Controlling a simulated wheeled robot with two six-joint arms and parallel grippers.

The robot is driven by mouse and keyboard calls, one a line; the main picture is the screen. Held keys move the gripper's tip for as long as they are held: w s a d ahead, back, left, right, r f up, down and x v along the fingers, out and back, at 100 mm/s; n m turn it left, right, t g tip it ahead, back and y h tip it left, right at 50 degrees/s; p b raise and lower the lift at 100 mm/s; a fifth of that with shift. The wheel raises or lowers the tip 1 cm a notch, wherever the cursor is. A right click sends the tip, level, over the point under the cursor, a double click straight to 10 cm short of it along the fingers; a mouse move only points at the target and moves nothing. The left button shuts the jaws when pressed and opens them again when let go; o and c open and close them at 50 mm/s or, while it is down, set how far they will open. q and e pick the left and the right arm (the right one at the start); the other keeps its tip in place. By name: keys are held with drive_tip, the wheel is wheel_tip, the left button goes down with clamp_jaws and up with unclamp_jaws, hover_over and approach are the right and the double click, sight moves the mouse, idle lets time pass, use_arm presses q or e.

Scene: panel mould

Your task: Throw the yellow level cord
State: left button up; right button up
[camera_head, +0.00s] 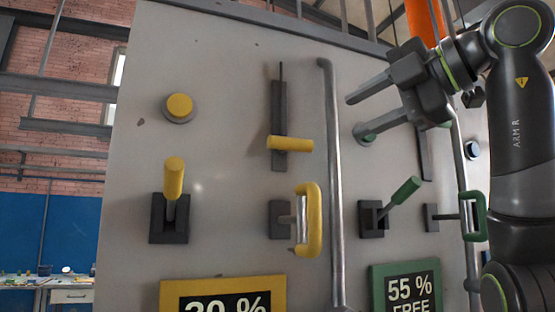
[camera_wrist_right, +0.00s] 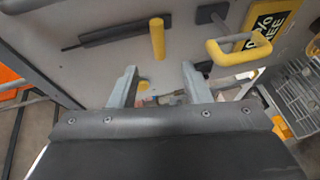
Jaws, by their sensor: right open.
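No cord can be made out; several yellow controls stand on the grey panel (camera_head: 225,180). A yellow lever (camera_head: 174,178) stands upright from a black base at the left. A yellow bar grip (camera_head: 290,143) sits low on a dark vertical track (camera_head: 279,105); it also shows in the right wrist view (camera_wrist_right: 157,38). A yellow U-shaped handle (camera_head: 313,222) is below it and shows in the wrist view (camera_wrist_right: 238,54). My right gripper (camera_head: 355,116) is open and empty at the upper right, its fingers pointing left; it also shows in the wrist view (camera_wrist_right: 158,68). My left gripper is out of view.
A yellow round button (camera_head: 179,106) is at the upper left. A vertical metal rail (camera_head: 334,190) stands between the yellow and green controls. A green lever (camera_head: 405,191) and green handle (camera_head: 479,216) are at the right. My lower right finger overlaps a green button (camera_head: 366,138).

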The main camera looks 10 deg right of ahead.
drive_tip(key=p, duration=0.3)
approach(291, 144)
drive_tip(key=w, duration=0.2)
drive_tip(key=p+x, duration=0.3)
drive_tip(key=x, duration=0.7)
drive_tip(key=shift+s+a+r, duration=0.1)
drive_tip(key=shift+r, duration=0.05)
drive_tip(key=shift+w+a+f, duration=0.2)
drive_tip(key=shift+w+a, duration=0.05)
drive_tip(key=shift+w, duration=0.2)
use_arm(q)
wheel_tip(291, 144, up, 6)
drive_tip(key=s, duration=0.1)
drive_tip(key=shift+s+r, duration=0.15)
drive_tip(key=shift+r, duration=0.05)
use_arm(e)
drive_tip(key=shift+s, duration=0.1)
drive_tip(key=shift+c, duration=1.1)
clamp_jaws()
